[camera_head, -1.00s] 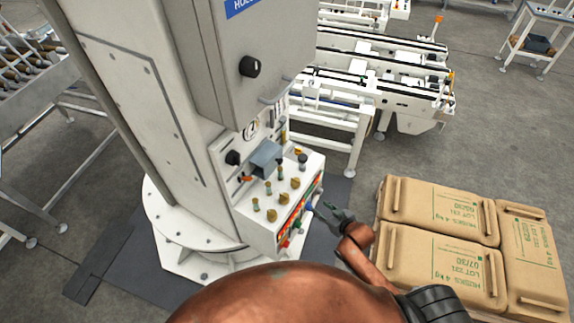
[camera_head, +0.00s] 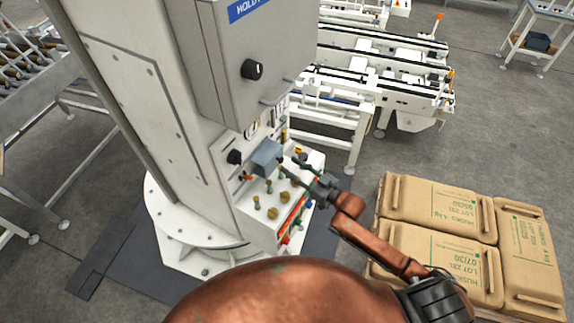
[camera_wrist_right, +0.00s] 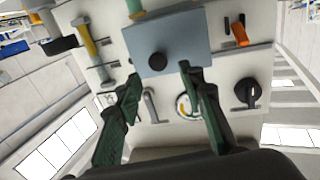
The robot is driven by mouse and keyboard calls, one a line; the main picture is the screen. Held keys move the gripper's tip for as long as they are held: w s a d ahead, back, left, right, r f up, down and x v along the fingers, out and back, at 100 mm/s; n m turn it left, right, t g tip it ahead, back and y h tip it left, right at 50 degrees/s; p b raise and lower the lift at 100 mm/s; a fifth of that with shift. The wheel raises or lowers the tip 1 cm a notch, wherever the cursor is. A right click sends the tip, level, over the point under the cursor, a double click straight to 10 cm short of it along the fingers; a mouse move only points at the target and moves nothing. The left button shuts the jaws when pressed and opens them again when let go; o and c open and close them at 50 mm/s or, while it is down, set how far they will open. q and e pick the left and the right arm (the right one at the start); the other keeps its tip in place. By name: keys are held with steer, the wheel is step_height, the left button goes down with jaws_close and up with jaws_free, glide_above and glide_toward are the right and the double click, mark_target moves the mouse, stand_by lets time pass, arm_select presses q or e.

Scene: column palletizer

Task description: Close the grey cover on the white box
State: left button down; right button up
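The grey cover (camera_head: 266,157) is a small blue-grey plate at the back of the white box (camera_head: 256,234), by the column face. In the right wrist view the grey cover (camera_wrist_right: 185,38) shows a black round knob and faces the camera. My right gripper (camera_head: 290,162) is just right of the cover, fingers pointing at it. In the right wrist view its two green fingers (camera_wrist_right: 160,75) are spread, with the cover's lower edge between or just beyond their tips. Nothing is held, and I cannot tell whether they touch. My left gripper is not in view.
Several brass and green knobs (camera_head: 272,212) stand on the white box in front of the cover. A black knob (camera_head: 234,157) and a gauge are on the column beside it. A cabinet (camera_head: 250,100) overhangs it. Stacked brown sacks (camera_head: 440,215) lie at right.

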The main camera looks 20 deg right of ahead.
mark_target(282, 160)
steer(key=shift+p+x, duration=0.3)
steer(key=shift+x, duration=1.65)
steer(key=shift+c, duration=0.4)
jaws_close()
